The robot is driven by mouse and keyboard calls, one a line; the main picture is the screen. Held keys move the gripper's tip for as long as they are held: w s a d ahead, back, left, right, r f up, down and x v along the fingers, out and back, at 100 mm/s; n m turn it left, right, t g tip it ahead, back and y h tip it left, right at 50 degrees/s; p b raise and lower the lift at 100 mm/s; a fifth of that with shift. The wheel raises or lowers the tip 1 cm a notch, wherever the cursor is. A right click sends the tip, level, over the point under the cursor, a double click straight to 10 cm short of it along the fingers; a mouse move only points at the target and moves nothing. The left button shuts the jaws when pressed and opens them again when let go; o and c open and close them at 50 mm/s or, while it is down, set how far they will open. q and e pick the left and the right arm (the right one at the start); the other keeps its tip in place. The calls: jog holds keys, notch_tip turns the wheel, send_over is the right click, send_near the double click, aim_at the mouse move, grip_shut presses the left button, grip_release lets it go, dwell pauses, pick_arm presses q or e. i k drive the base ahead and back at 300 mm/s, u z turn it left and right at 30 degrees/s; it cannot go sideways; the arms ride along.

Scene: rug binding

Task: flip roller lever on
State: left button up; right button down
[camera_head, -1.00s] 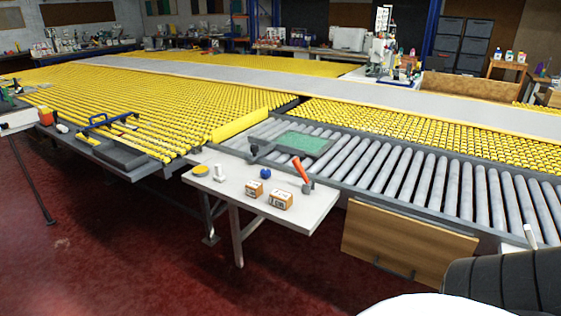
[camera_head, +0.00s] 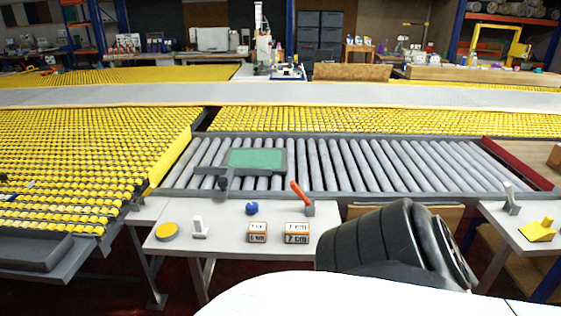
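A lever with an orange-red handle (camera_head: 300,193) stands on a grey base at the front edge of the grey roller bed (camera_head: 375,165). Its handle tilts up to the left. A smaller grey-white lever-like piece (camera_head: 511,200) stands at the right, on another white table; I cannot tell from the picture which one is the roller lever. Neither of my grippers shows. A black ribbed part of mine covers the lower middle right.
The white table (camera_head: 175,270) holds a yellow disc (camera_head: 167,231), a white piece (camera_head: 199,228), a blue knob (camera_head: 251,208) and two small boxes (camera_head: 297,233). A green panel (camera_head: 256,160) lies on the rollers. The right table (camera_head: 490,213) carries a yellow wedge (camera_head: 538,230).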

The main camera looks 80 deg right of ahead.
aim_at(296, 187)
jog(key=z, duration=1.05)
jog(key=i, duration=0.95)
jog(key=z, duration=1.05)
